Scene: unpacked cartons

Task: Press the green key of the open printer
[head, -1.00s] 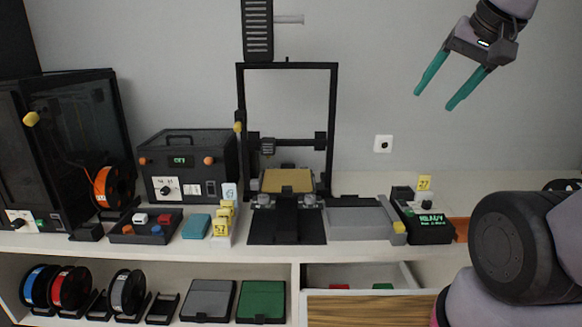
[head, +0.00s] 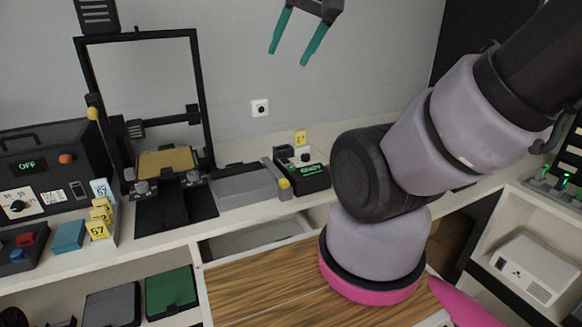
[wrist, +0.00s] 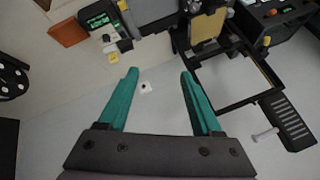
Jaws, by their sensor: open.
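The open printer (head: 86,80) is a black upright frame with a gold bed (head: 165,162); its bed also shows in the wrist view (wrist: 208,24). To its right stands a small black control box (head: 284,158) with a lit green display (head: 311,171). The display shows at the top left of the wrist view (wrist: 98,20). I cannot make out a separate green key. My gripper (head: 288,56) is open and empty, high in front of the wall. In the wrist view its teal fingers (wrist: 159,73) are spread apart, touching nothing.
A wall socket (head: 260,108) shows below my gripper. A dark box with an OFF display (head: 28,165) and yellow number tags (head: 98,229) stand left. A grey flat block (head: 240,190) lies between printer and control box. A drawer (head: 255,238) is open below.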

